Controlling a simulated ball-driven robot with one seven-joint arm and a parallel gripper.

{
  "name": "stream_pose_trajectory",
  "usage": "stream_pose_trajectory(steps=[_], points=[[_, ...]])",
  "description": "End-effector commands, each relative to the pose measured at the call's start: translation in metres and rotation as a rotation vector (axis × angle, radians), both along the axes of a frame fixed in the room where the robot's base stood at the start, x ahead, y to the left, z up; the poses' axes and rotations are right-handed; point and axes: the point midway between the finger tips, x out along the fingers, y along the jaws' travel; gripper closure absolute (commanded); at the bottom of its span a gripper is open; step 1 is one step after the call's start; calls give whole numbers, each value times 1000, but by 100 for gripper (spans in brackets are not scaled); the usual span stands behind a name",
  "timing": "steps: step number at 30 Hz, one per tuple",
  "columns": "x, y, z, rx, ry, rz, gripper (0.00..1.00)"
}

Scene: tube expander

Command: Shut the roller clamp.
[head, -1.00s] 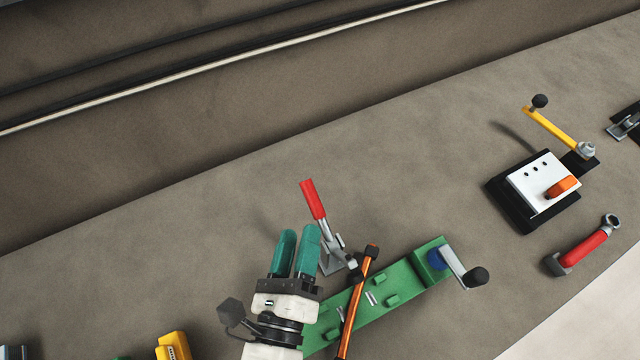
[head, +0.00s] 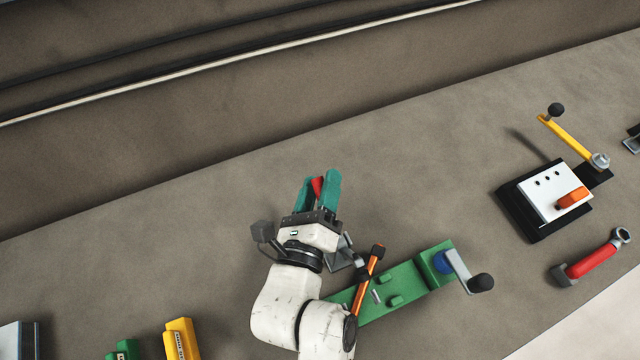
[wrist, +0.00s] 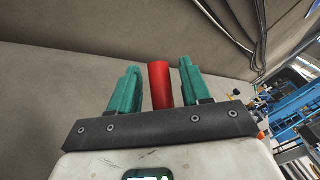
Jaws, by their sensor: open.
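The clamp (head: 342,252) stands at the back edge of a green base plate, its metal body partly hidden behind my arm. Its red handle (head: 318,186) sticks up between the two teal fingers of my gripper (head: 320,178). In the wrist view the red handle (wrist: 160,84) stands between the open fingers of my gripper (wrist: 159,70), with a narrow gap visible on each side. The handle's lower part is hidden by the gripper. An orange tube (head: 368,275) lies across the green plate (head: 412,285), just right of the clamp.
A crank with a black knob (head: 480,283) is at the plate's right end. A white-topped device (head: 548,190) with a yellow lever and a red-handled tool (head: 590,258) lie farther right. Yellow (head: 181,338) and green blocks stand at lower left. The bench behind the gripper is clear.

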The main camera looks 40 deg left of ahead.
Motion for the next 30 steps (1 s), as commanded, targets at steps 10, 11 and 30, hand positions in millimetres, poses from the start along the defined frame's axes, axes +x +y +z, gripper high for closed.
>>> stream_pose_trajectory(steps=[10,11,30], points=[[0,0,0,0,0,0,84],[0,0,0,0,0,0,87],[-1,-3,1,49,-20,-3,100]])
